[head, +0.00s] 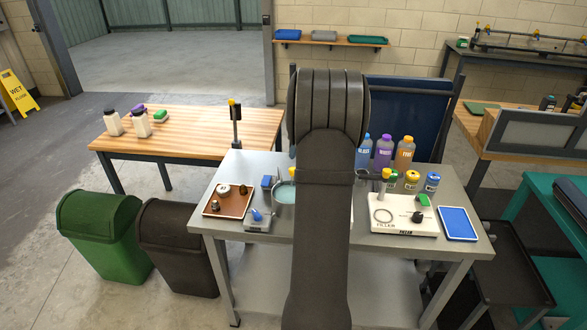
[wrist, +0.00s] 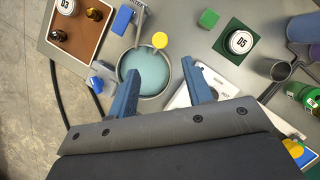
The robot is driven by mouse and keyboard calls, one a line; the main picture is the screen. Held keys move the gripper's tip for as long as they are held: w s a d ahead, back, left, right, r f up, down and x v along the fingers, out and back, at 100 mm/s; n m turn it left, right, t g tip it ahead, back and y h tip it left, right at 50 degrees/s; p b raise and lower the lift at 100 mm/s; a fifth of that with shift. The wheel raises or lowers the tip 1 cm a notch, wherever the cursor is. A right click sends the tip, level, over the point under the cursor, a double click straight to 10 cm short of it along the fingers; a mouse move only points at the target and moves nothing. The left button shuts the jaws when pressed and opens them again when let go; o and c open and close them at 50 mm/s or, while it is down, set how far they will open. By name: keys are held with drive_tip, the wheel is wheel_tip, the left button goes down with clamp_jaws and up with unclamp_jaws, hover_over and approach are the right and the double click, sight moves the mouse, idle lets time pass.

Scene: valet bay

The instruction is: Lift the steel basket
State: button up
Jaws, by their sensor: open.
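I cannot pick out a steel basket for certain. A round metal vessel (wrist: 168,88) with a flat teal surface inside stands on the steel table; its edge also shows in the head view (head: 278,200), left of my arm. In the wrist view my gripper (wrist: 163,64) is open, its two blue fingers apart with nothing held between them. The left finger overlaps the vessel; the right finger is over a white panel (wrist: 207,77). Whether the fingers touch anything I cannot tell. A small metal cup with a handle (wrist: 271,69) lies to the right. My arm hides the gripper in the head view.
Around the vessel are a brown tray (wrist: 73,45), a blue block (wrist: 122,20), a yellow round knob (wrist: 160,40), a green block (wrist: 208,18) and a dark green pad (wrist: 222,52). In the head view, bottles (head: 383,155) and a white board (head: 385,226) stand at the right.

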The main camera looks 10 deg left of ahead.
drive_tip(key=x, duration=1)
drive_tip(key=shift+w+f, duration=0.1)
drive_tip(key=shift+f, duration=0.2)
drive_tip(key=shift+r, duration=0.1)
clamp_jaws()
